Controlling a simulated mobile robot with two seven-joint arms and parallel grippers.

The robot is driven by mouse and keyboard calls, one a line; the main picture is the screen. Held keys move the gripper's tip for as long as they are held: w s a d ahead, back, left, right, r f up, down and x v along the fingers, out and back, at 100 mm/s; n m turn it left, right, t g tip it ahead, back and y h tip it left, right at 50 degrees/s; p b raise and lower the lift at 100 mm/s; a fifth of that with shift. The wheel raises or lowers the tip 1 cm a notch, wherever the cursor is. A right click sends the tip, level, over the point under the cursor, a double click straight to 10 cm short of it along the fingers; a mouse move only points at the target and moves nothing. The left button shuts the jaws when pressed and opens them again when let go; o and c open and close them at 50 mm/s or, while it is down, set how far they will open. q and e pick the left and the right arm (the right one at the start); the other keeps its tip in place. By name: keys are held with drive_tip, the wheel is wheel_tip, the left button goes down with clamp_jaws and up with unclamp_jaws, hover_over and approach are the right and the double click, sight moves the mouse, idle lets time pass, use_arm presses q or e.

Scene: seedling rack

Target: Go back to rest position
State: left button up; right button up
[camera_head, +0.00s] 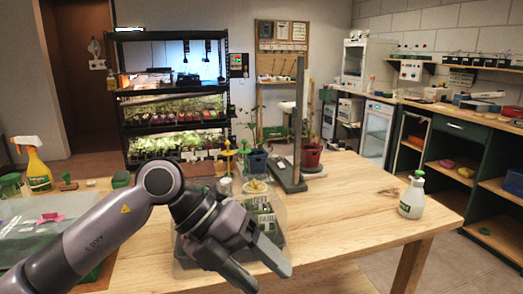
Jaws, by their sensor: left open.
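My left arm comes in from the left and reaches over the near part of the wooden table (345,222). My left gripper (266,277) points down toward the lower middle of the view. Its two fingers are apart and I see nothing between them. It is in front of a clear bin (283,222) with dark contents, and hides part of it. My right gripper is not in view.
A white spray bottle (412,196) stands at the table's right. Two potted plants (257,162) (312,156) stand by a dark upright stand (298,120) at the back. A yellow spray bottle (37,168) is at left. A seedling rack (172,105) stands behind. The table's right-middle is clear.

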use_arm(q)
drive_tip(key=s+d+r+n+h+p, duration=0.25)
drive_tip(key=d+r+n+h, duration=0.2)
drive_tip(key=h, duration=0.65)
drive_tip(key=w+a+f+n+t+y+p, duration=0.2)
drive_tip(key=a+f+n+t+y, duration=0.35)
drive_tip(key=a+n+t, duration=0.55)
drive_tip(key=w+a+f+n+t+y+p, duration=0.15)
drive_tip(key=a+f+n+t+y, duration=0.3)
drive_tip(key=f+n+t, duration=0.65)
drive_tip(key=s+a+f+n+g+y+p, duration=0.1)
drive_tip(key=s+a+f+n+g+y, duration=0.2)
drive_tip(key=s+f, duration=0.4)
drive_tip(key=s+a+f+n+g+y+p, duration=0.1)
drive_tip(key=s+a+f+n+g+y, duration=0.3)
drive_tip(key=s+a+f+n+g, duration=0.2)
drive_tip(key=shift+s+f+g+y, duration=0.3)
drive_tip(key=shift+s+f+g, duration=0.3)
drive_tip(key=shift+f, duration=0.25)
drive_tip(key=shift+d+n, duration=0.1)
drive_tip(key=shift+n, duration=0.15)
